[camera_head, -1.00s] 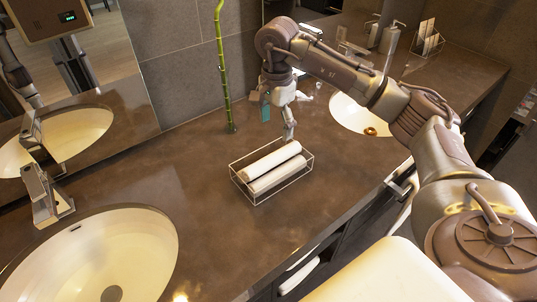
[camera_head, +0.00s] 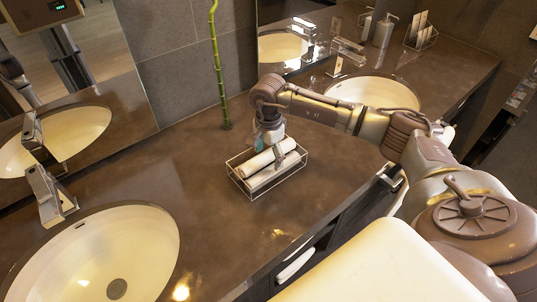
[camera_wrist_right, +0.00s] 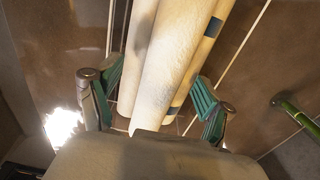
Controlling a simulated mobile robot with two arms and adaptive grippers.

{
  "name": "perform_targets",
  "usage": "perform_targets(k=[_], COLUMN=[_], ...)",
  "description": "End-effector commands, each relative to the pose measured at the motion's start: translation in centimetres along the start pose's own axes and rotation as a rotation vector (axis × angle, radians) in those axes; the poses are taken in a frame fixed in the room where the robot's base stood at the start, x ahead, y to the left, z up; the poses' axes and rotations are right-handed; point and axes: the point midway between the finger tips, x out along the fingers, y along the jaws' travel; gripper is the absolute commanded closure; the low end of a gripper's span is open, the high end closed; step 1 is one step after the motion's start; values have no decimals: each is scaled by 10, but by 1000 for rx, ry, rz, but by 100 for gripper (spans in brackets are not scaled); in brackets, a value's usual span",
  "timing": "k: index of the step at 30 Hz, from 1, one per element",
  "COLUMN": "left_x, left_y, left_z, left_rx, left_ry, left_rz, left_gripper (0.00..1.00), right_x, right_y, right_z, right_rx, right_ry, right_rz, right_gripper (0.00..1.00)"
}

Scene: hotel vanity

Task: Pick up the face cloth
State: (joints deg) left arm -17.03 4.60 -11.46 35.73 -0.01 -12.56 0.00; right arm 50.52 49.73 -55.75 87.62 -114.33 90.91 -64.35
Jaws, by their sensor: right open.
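White rolled cloths lie side by side in a small wire-frame basket (camera_head: 249,198) on the counter; the front roll is a face cloth (camera_head: 256,163). My right gripper (camera_head: 280,150) is low over the basket, at the rolls' right part, pointing down. In the right wrist view, its green-padded fingers (camera_wrist_right: 157,85) are open, one on each side of the pale cloth rolls (camera_wrist_right: 172,65). I cannot tell whether the pads touch the cloth. My left gripper is not in view.
A round basin (camera_head: 95,258) is at the lower left with a chrome faucet (camera_head: 47,193). Another basin (camera_head: 373,92) is behind my right arm. A green bamboo stem (camera_head: 218,70) stands behind the basket. The brown counter around the basket is clear.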

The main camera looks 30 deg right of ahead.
Motion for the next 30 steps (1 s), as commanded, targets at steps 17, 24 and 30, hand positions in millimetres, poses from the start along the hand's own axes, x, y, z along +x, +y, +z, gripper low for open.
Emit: perform_targets(k=[17,24,30], left_x=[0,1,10], left_y=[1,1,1], left_z=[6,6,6], left_rx=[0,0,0], left_ry=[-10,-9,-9], left_rz=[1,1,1], left_gripper=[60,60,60], right_x=[0,-1,-15], right_y=[0,0,-1], right_z=[0,0,-1], right_rx=[0,0,0], right_ry=[0,0,1], right_rz=[0,-1,-4], right_gripper=[80,80,80])
